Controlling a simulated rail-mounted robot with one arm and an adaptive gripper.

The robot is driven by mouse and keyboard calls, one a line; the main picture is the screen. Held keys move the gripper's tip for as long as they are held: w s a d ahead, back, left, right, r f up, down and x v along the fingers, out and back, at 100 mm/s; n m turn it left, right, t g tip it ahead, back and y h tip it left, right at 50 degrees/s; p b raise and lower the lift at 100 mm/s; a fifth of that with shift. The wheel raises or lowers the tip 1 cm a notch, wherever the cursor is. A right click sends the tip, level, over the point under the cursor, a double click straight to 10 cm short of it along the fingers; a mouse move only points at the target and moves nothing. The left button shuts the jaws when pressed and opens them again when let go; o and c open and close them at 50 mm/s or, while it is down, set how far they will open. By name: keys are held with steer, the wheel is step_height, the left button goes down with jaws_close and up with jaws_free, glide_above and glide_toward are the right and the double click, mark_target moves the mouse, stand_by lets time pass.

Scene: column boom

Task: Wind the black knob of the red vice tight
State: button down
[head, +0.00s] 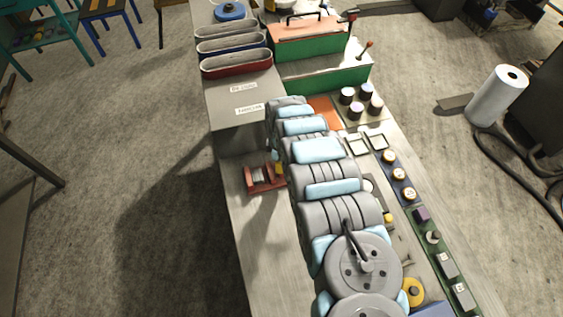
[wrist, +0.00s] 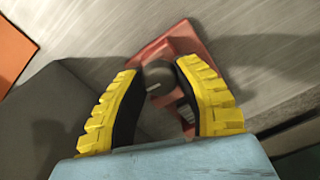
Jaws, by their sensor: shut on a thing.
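The red vice (head: 262,181) stands near the left edge of the long bench, with much of its right side hidden behind my arm in the head view. In the wrist view the red vice (wrist: 178,40) lies beyond my fingers. Its black knob (wrist: 157,79), with a pale line on its face, sits between the two yellow-and-black fingers of my gripper (wrist: 157,90). The fingers are closed in on the knob from both sides. In the head view only a bit of yellow finger (head: 278,168) shows beside the vice.
A grey box (head: 238,108) with labels stands just behind the vice. Three oval bins (head: 236,65) and a green case (head: 310,42) are farther back. Jars, switches and small parts line the bench's right side. The bench in front of the vice (head: 262,240) is bare.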

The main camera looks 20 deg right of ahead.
steer(key=m, duration=0.4)
steer(key=shift+p, duration=0.35)
steer(key=m, duration=0.5)
steer(key=shift+f, duration=0.1)
steer(key=m, duration=1.2)
steer(key=shift+m+b, duration=0.3)
steer(key=shift+b, duration=0.05)
steer(key=m, duration=0.4)
steer(key=shift+m+b, duration=0.3)
steer(key=shift+b, duration=0.05)
steer(key=m+b, duration=0.1)
steer(key=m, duration=0.3)
steer(key=shift+m+b, duration=0.8)
steer(key=shift+m, duration=1.3)
